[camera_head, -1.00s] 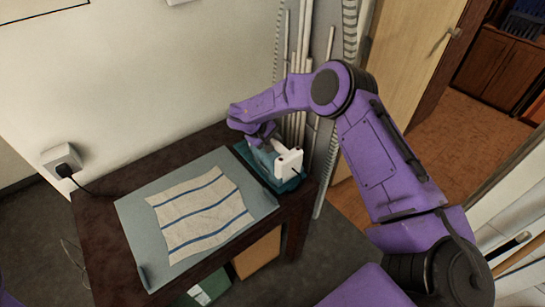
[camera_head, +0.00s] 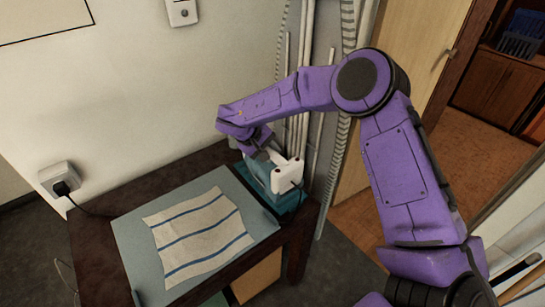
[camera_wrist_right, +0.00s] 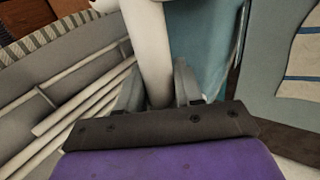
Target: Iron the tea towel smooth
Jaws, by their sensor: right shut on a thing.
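The tea towel (camera_head: 197,236), off-white with blue stripes, lies slightly wavy on a grey-blue mat (camera_head: 130,232); part of it shows at the right of the wrist view (camera_wrist_right: 300,55). The iron (camera_head: 287,177), white with a pale blue body, is at the mat's far right, at a teal stand (camera_head: 293,205). I cannot tell whether it rests on the stand or is slightly raised. My right gripper (camera_head: 268,152) is shut on the iron's white handle, which shows between the fingers (camera_wrist_right: 157,85) in the wrist view. My left gripper is out of view.
The mat lies on a dark table (camera_head: 92,250) against the wall. A wall socket (camera_head: 60,180) with a plug and black cord is at the left. White pipes (camera_head: 300,130) rise close behind the iron. The mat left of the iron is otherwise clear.

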